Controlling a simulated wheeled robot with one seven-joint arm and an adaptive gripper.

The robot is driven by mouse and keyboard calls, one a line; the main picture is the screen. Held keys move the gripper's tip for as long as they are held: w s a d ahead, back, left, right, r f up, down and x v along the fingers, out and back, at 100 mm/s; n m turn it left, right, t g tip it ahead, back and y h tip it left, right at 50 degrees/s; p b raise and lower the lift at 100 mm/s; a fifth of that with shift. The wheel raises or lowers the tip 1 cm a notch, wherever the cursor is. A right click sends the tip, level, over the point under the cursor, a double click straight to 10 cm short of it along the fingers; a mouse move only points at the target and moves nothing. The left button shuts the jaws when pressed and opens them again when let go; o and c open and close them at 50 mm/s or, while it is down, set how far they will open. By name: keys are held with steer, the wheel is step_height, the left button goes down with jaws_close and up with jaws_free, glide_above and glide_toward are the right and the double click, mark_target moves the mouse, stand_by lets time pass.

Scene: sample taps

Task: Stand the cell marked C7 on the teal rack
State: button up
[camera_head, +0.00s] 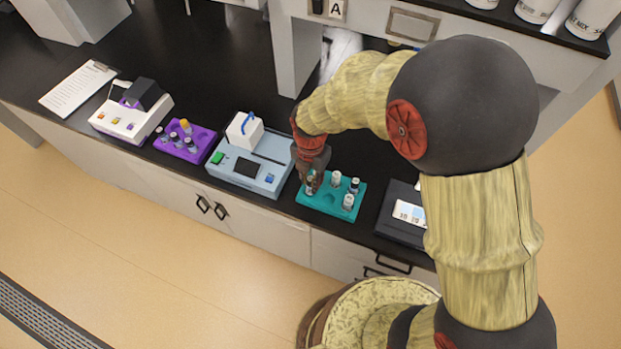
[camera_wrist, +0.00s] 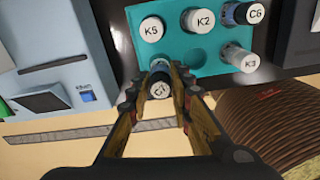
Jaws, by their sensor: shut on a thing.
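The teal rack (camera_head: 318,202) is on the black bench; it also shows in the wrist view (camera_wrist: 183,57). My gripper (camera_head: 311,183) is pointing down at the rack's left end. In the wrist view my gripper (camera_wrist: 160,82) is shut on a cell (camera_wrist: 160,89), whose pale cap carries a C and a second character that is hard to read, possibly 7. The held cell is at the rack's near left corner; I cannot tell whether it is seated or just above. Cells K5 (camera_wrist: 152,29), K2 (camera_wrist: 204,20), C6 (camera_wrist: 247,14) and K3 (camera_wrist: 243,59) stand in the rack.
An empty well (camera_wrist: 198,56) lies between the held cell and K3. A blue-grey device (camera_head: 240,177) stands left of the rack, and a dark device (camera_head: 395,225) right. A purple rack (camera_head: 198,152) with several cells is farther left, next to a white device (camera_head: 130,120).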

steer(key=shift+f, duration=0.15)
stand_by(0.3)
steer(key=shift+f+b, duration=0.4)
steer(key=shift+f, duration=0.25)
steer(key=shift+f, duration=0.1)
steer(key=shift+f+b, duration=0.4)
steer(key=shift+f, duration=0.25)
steer(key=o, duration=1)
steer(key=shift+o, duration=1)
steer(key=o, duration=0.4)
steer(key=shift+o, duration=0.4)
